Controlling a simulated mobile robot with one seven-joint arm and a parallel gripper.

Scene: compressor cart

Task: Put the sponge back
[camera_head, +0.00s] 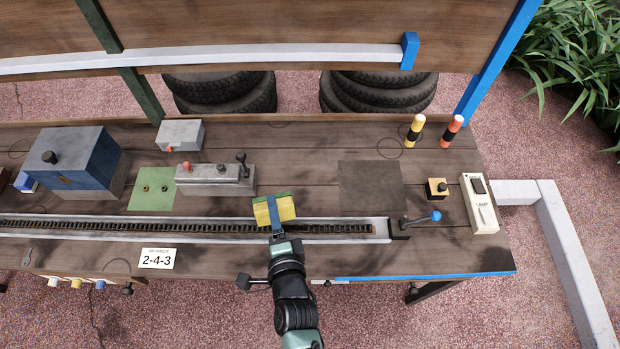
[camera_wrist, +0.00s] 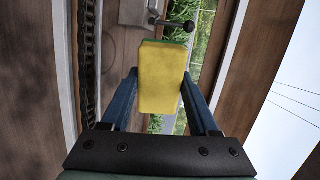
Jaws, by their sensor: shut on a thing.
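The sponge (camera_head: 283,209) is a yellow block with a green layer along its far edge. My gripper (camera_head: 273,215) is shut on it and holds it over the bench, near the chain track in the middle of the head view. In the wrist view the sponge (camera_wrist: 162,78) sits between the two blue fingers of my gripper (camera_wrist: 162,95), yellow face toward the camera. The gap between the sponge and the bench is hard to judge.
A dark square patch (camera_head: 370,186) lies clear to the right. A grey block with a black-knobbed lever (camera_head: 215,180) and a green mat (camera_head: 153,190) are to the left. Two striped posts (camera_head: 415,130) stand behind.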

